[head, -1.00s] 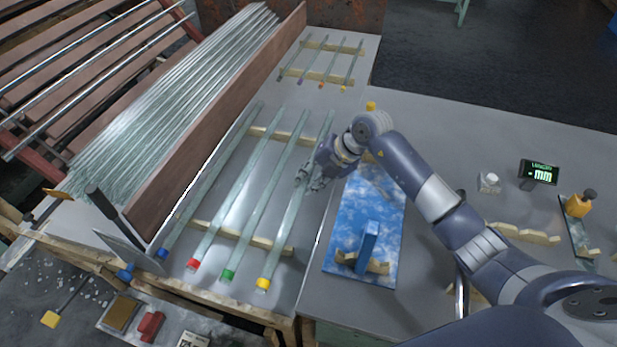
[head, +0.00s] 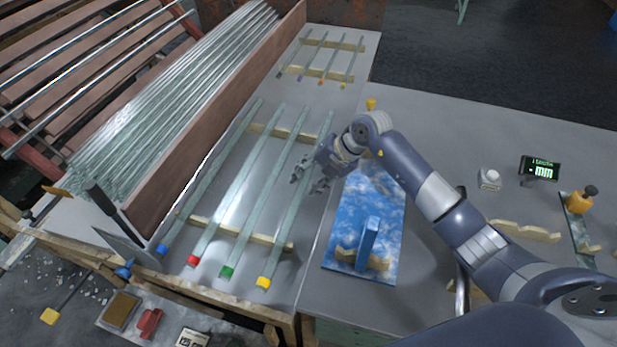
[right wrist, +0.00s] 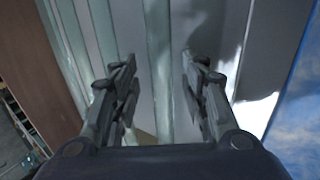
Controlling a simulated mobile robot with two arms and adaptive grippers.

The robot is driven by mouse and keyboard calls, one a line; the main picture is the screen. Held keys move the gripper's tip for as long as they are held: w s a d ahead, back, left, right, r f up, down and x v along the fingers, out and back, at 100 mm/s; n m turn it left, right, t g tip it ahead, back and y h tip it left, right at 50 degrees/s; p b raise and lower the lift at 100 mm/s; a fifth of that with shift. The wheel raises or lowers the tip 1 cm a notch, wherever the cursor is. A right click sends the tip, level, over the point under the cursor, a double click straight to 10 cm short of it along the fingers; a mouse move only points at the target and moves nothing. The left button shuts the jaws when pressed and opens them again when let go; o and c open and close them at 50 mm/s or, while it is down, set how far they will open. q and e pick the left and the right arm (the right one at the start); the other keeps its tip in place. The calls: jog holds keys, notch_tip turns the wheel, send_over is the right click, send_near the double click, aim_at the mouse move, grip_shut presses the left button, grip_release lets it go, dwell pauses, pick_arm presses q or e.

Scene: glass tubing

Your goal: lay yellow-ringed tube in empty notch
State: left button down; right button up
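The yellow-ringed tube (head: 283,228) lies on the wooden notched rests (head: 240,232) at the right end of a row with green-, red- and blue-ringed tubes. Its yellow ring (head: 263,283) is at the near end. My right gripper (head: 309,184) is open just above the middle of this tube. In the right wrist view the yellow-ringed tube (right wrist: 159,70) runs between the two spread fingers (right wrist: 160,95), with no visible grip on it. Part of the tube's far half is hidden by the gripper. I cannot tell which notch is empty. My left gripper is not in view.
A brown wall (head: 215,120) and a glass tube stack (head: 170,105) are at left. Shorter tubes (head: 325,60) rest at the back. A display (head: 539,168) stands at right.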

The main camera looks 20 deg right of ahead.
jog(key=shift+r, duration=0.2)
jog(key=v, duration=1.2)
jog(key=shift+r, duration=0.45)
